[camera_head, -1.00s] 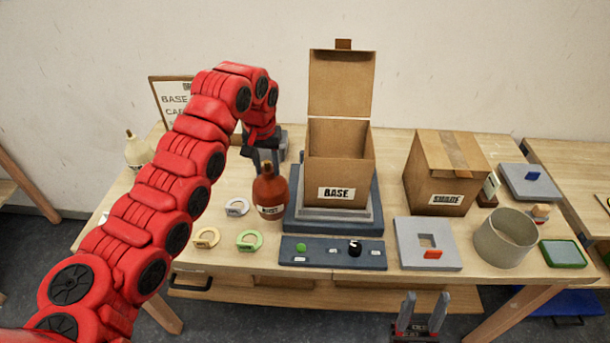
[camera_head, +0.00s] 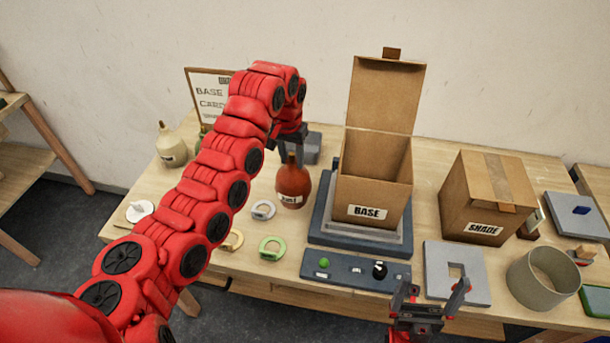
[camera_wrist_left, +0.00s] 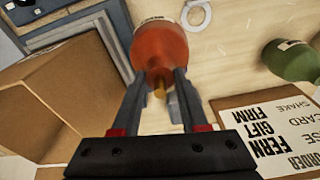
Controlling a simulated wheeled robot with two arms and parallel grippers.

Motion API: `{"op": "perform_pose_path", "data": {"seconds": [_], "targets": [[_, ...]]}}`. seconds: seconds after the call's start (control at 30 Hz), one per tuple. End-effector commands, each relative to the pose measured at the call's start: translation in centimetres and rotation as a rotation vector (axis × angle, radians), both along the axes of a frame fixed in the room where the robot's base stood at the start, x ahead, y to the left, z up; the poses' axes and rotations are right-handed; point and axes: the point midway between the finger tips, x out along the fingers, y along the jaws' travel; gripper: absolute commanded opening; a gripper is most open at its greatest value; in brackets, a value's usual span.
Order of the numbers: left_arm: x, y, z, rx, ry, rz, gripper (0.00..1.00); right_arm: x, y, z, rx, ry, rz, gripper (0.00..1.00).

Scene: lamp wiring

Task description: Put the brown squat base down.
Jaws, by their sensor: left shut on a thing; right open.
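The brown squat base (camera_head: 293,185) is a reddish-brown bottle shape with a pale label, upright at the left of the open box marked BASE. My left gripper (camera_head: 291,150) is shut on its narrow top from above. The left wrist view shows the brown base (camera_wrist_left: 160,48) between the two fingers. I cannot tell whether its underside touches the table or is slightly above it. My right gripper (camera_head: 432,292) is open and empty at the table's front edge, near the grey plate with a square hole.
The BASE box (camera_head: 372,185) stands on a dark stand close to the right. A grey ring (camera_head: 263,210) and a green ring (camera_head: 272,248) lie in front. A control panel (camera_head: 355,268), a SHADE box (camera_head: 487,200) and a cream bottle (camera_head: 171,146) are also on the table.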

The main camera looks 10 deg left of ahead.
Motion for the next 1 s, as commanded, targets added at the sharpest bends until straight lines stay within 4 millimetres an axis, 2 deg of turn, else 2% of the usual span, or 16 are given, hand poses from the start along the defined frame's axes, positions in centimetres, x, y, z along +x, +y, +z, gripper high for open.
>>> {"op": "perform_pose_path", "data": {"seconds": [0.03,0.17,0.37,0.6,0.97,1.0], "targets": [[-0.1,0.1,-0.4,-0.001,0.005,0.003,0.0,0.0,0.0,1.0,0.0,0.0,0.0,1.0],[-0.1,0.0,-2.3,0.0,0.004,0.001,0.0,0.0,0.0,1.6,0.0,0.0,0.0,1.0],[0.0,0.0,-3.6,0.0,-0.001,0.001,0.0,0.0,0.0,2.3,0.0,-0.001,0.0,1.0],[0.0,0.0,-6.7,-0.001,-0.001,0.0,0.0,0.0,0.0,3.9,0.0,0.0,0.0,1.0],[0.1,0.0,-7.4,-0.001,-0.004,0.0,0.0,0.0,0.0,3.4,0.0,0.0,0.0,1.0],[0.1,0.0,-7.4,-0.001,-0.003,0.0,0.48,0.0,0.0,3.5,0.0,0.0,0.0,1.0]]}}
